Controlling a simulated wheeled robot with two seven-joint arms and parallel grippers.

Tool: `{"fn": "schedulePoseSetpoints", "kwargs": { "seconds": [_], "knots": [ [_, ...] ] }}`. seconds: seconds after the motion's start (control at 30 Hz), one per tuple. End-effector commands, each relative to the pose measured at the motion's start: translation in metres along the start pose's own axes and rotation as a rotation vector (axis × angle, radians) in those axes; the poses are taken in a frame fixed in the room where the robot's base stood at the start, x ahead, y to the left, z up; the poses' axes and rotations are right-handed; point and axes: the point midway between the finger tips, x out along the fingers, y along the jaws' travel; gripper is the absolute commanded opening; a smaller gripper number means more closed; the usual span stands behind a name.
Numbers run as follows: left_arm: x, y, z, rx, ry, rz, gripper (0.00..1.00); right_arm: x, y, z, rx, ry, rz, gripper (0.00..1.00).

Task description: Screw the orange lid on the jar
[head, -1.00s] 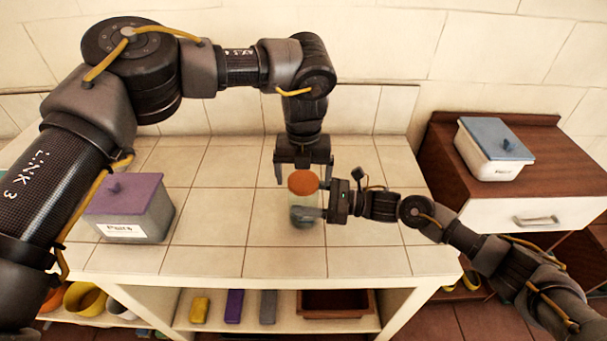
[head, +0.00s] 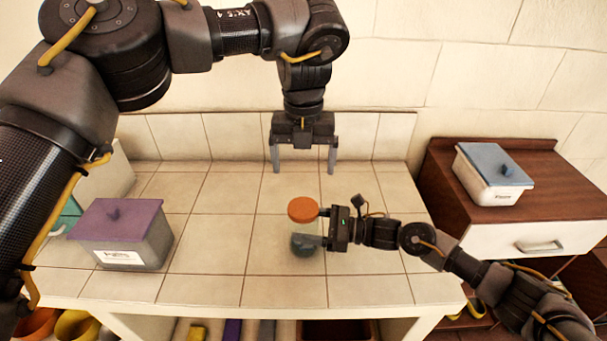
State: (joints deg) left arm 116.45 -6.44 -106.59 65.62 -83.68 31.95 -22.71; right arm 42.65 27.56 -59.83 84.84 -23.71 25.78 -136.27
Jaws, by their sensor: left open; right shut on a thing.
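The orange lid (head: 302,209) sits on top of the clear jar (head: 305,228), which stands on the tiled counter. From here I cannot tell how tightly the lid is seated. My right gripper (head: 322,227) reaches in from the right and is shut on the jar, one dark finger showing across its lower front. My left gripper (head: 303,165) is open and empty, pointing down above and behind the jar, clear of the lid.
A grey box with a purple lid (head: 118,220) stands on the tiled counter (head: 212,255) at left. A white box with a blue lid (head: 490,175) is on the brown cabinet (head: 440,170) at right. A tiled wall closes the back.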

Motion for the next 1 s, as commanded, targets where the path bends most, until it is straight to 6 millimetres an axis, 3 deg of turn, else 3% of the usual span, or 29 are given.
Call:
{"fn": "schedulePoseSetpoints", "kwargs": {
  "seconds": [0.33, 0.37, 0.53, 0.83, 1.0],
  "knots": [
    [-0.003, 0.000, 0.000, 0.000, 0.000, 0.000, 0.89, 0.000, 0.000, 0.000, 0.001, 0.000, 0.001, 0.03],
    [-0.003, 0.000, 0.000, 0.000, 0.000, 0.000, 0.89, 0.000, 0.000, 0.000, 0.001, 0.000, 0.001, 0.70],
    [-0.003, 0.000, 0.000, 0.000, 0.000, 0.000, 0.89, 0.000, 0.000, 0.000, 0.001, 0.000, 0.000, 0.92],
    [-0.002, 0.000, 0.000, 0.000, 0.000, 0.000, 0.89, -0.002, 0.000, -0.001, 0.000, 0.000, 0.000, 0.92],
    [0.008, 0.000, 0.000, 0.000, 0.000, 0.000, 0.89, -0.021, -0.001, -0.004, -0.001, 0.002, -0.002, 0.92]
  ]
}}
